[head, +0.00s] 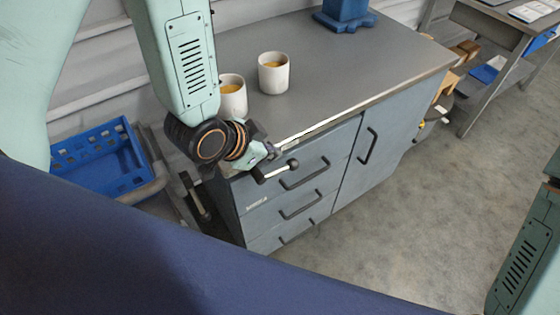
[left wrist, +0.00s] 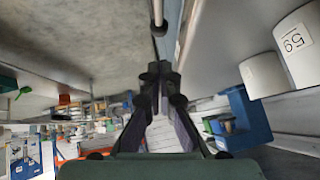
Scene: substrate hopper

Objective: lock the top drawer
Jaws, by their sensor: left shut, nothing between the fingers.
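The top drawer (head: 318,166) of the grey-blue cabinet looks closed, with a dark bar handle (head: 305,178). A pale rod with dark knobs (head: 276,172) stands at the drawer's upper left, just below the worktop edge. It appears to be the lock lever. A rod with a dark end (left wrist: 158,22) also shows in the left wrist view, beyond the fingertips. My left gripper (head: 272,152) is by the worktop's front left corner, close to the lever; I cannot tell whether they touch. Its fingers (left wrist: 158,72) are shut and empty. My right gripper is out of view.
Two cups stand on the worktop (head: 330,70): one (head: 273,74) in the open, one (head: 232,97) close by my left arm. A blue crate (head: 100,160) is left of the cabinet. Open floor (head: 430,210) lies in front. A workbench (head: 500,25) stands at far right.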

